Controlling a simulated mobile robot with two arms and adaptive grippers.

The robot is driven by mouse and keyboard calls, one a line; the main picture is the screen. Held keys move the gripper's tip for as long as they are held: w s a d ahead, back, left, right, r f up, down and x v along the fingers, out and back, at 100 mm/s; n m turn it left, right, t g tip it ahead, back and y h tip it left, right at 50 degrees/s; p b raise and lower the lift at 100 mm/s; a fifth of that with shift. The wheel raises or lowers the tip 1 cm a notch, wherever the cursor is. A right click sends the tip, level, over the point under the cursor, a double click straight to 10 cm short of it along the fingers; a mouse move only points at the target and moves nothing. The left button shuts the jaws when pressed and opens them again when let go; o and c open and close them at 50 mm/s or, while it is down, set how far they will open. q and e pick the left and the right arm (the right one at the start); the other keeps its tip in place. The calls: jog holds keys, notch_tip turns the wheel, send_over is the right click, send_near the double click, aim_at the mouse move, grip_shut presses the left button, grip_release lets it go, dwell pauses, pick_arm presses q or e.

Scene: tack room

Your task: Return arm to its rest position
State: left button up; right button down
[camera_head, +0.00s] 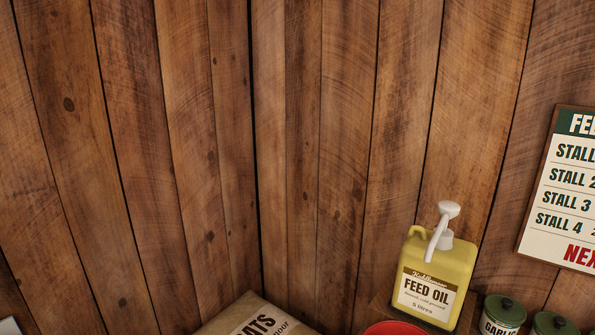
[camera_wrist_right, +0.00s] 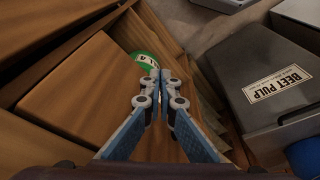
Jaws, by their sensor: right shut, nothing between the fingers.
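My right gripper (camera_wrist_right: 160,77) shows in the right wrist view. Its two blue-and-grey fingers meet at the tips, with nothing between them. It is over wooden furniture (camera_wrist_right: 80,95). A green round thing (camera_wrist_right: 145,58) with a pale label lies beyond the fingertips and is partly hidden by them. Neither of my grippers shows in the head view, and my left gripper is in no view.
A grey bin labelled BEET PULP (camera_wrist_right: 265,75) stands right of the gripper. The head view shows plank walls (camera_head: 180,120), a yellow feed oil jug (camera_head: 436,275), green-lidded tins (camera_head: 504,310), a sack (camera_head: 235,315), a red rim (camera_head: 395,328) and a stall board (camera_head: 562,190).

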jog(key=s+f+b, duration=0.1)
jog(key=s+f, duration=0.2)
jog(key=f, duration=0.3)
jog(key=s+d+f+g+b, duration=0.1)
jog(key=s+f, duration=0.1)
jog(key=f, duration=0.5)
jog(key=s+f+b, duration=0.1)
jog(key=s+f, duration=0.2)
jog(key=f, duration=0.3)
jog(key=s+d+f+b, duration=0.2)
jog(key=s+f, duration=0.9)
jog(key=s, duration=0.1)
jog(key=shift+d+f+g, duration=0.2)
jog(key=shift+g, duration=0.2)
